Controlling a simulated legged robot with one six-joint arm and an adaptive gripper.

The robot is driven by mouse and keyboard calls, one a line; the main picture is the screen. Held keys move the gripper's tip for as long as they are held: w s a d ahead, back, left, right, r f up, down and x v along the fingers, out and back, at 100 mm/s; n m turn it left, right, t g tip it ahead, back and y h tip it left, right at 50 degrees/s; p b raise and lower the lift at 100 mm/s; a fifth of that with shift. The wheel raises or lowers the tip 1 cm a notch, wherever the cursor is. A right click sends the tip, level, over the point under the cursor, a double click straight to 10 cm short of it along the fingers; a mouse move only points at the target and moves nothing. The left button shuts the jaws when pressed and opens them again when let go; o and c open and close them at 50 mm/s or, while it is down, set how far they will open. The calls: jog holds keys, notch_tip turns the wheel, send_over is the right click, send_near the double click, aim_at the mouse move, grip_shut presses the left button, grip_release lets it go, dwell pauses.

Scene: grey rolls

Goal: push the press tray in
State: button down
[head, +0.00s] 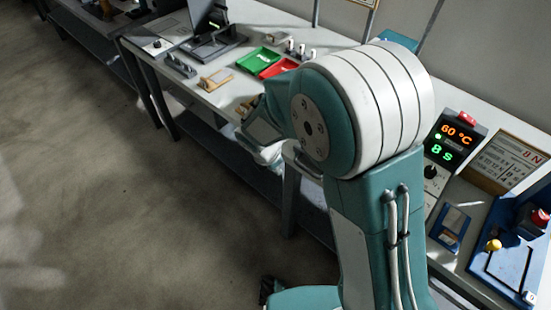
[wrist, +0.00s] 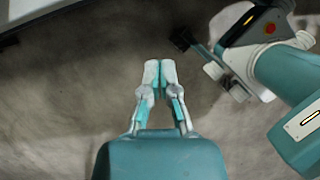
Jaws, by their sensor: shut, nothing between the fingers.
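My gripper (wrist: 160,75) shows in the wrist view with its two pale fingers together and nothing between them. It is over the bare floor, apart from any bench. In the head view my arm fills the middle and right of centre, and I cannot make out the fingertips. A blue unit (head: 510,262) with a yellow knob (head: 493,245) and a red button (head: 540,217) sits on the bench at the right edge. It may be the press with its tray, but I cannot tell for sure, nor how far out a tray stands.
A control box (head: 452,146) reading 60 °C and 8 s stands right of my arm. A sign (head: 508,160) stands beside it. The bench (head: 222,97) carries a green tray (head: 258,60) and a red tray (head: 279,68) farther along. Open floor (head: 130,200) lies at left.

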jog(key=w+d, duration=0.4)
jog(key=w, duration=0.1)
jog(key=w+d, duration=0.5)
jog(key=w, duration=0.1)
jog(key=w+d, duration=0.5)
jog(key=shift+w+d+f, duration=0.25)
jog(key=shift+w, duration=0.05)
dwell(0.3)
